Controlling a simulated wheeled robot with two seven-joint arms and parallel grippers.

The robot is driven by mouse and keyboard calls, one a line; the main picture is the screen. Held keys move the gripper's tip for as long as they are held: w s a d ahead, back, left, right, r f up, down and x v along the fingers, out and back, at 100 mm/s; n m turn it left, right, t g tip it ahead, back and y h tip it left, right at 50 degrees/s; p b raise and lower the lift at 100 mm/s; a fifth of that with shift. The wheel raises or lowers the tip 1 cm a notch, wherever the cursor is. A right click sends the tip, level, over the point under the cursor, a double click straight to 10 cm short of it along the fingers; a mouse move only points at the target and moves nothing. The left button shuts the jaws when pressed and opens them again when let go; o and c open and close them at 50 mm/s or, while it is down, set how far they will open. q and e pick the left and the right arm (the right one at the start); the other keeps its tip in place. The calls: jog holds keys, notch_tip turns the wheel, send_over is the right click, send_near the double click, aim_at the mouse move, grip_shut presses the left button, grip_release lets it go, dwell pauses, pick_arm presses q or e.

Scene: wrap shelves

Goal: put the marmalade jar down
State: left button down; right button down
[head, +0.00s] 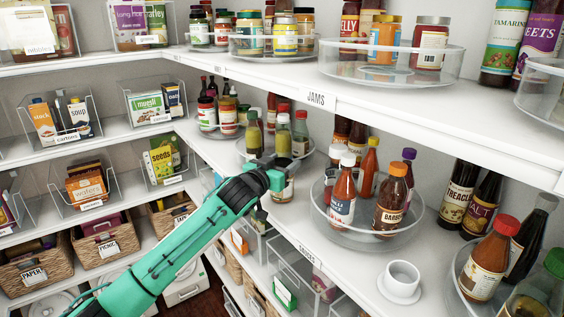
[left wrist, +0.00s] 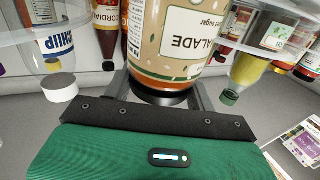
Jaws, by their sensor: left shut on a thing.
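The marmalade jar (left wrist: 182,48) shows large in the left wrist view, with a cream label reading "ALADE", orange contents and a dark lid. My left gripper (left wrist: 162,92) is shut on it, a finger on each side near the lid. In the head view the left gripper (head: 272,174) is over the front part of the middle shelf, and only part of the jar (head: 284,190) shows beyond it. I cannot tell whether the jar touches the shelf. My right gripper is not in view.
The upper shelf, labelled JAMS (head: 316,97), overhangs behind. A turntable of sauce bottles (head: 343,190) stands to the right, a white cup-like holder (head: 400,281) nearer. Some bare middle shelf (head: 300,225) lies between.

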pick_arm(q)
jog(key=shift+r, duration=0.1)
jog(key=c, duration=0.5)
grip_release()
jog(key=shift+s, duration=0.1)
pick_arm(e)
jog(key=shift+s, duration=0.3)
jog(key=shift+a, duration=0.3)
pick_arm(q)
jog(key=shift+s, duration=0.1)
jog(key=shift+b+v, duration=2.05)
jog(key=shift+v, duration=3.85)
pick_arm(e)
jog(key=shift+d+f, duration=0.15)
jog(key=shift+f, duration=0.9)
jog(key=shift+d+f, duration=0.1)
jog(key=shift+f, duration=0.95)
